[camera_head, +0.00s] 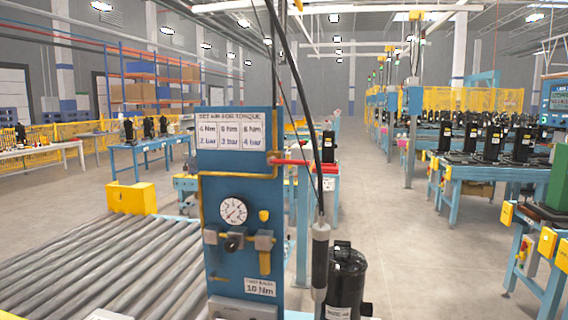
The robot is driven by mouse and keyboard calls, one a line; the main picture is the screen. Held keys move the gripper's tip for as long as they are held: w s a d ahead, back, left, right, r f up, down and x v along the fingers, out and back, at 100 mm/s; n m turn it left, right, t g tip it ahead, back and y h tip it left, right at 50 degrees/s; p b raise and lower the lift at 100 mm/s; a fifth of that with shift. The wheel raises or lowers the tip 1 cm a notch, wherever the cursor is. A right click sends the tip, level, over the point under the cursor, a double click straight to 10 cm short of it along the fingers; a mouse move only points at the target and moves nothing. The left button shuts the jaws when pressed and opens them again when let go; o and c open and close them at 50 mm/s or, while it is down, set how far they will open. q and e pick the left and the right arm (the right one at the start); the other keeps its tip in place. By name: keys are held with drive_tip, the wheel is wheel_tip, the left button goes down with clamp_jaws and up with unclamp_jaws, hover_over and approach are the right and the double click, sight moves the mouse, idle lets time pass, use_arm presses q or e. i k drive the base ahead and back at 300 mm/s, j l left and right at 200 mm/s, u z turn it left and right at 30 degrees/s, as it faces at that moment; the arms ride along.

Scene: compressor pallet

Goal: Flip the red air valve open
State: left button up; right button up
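The red air valve (290,162) is a red lever on the right edge of a blue panel (215,278). The lever points right, roughly level, at the height of the gap below the torque chart. A yellow pipe runs across the panel just below the chart, toward the valve. A round pressure gauge (233,211) sits on the panel below the pipe. Neither of my grippers shows in the head view, so nothing of mine is seen touching the valve.
A black compressor (346,283) stands at the lower right. A roller conveyor (90,268) fills the lower left. Open floor lies right of the compressor.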

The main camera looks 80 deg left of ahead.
sight(272, 160)
drive_tip(key=u, duration=2.7)
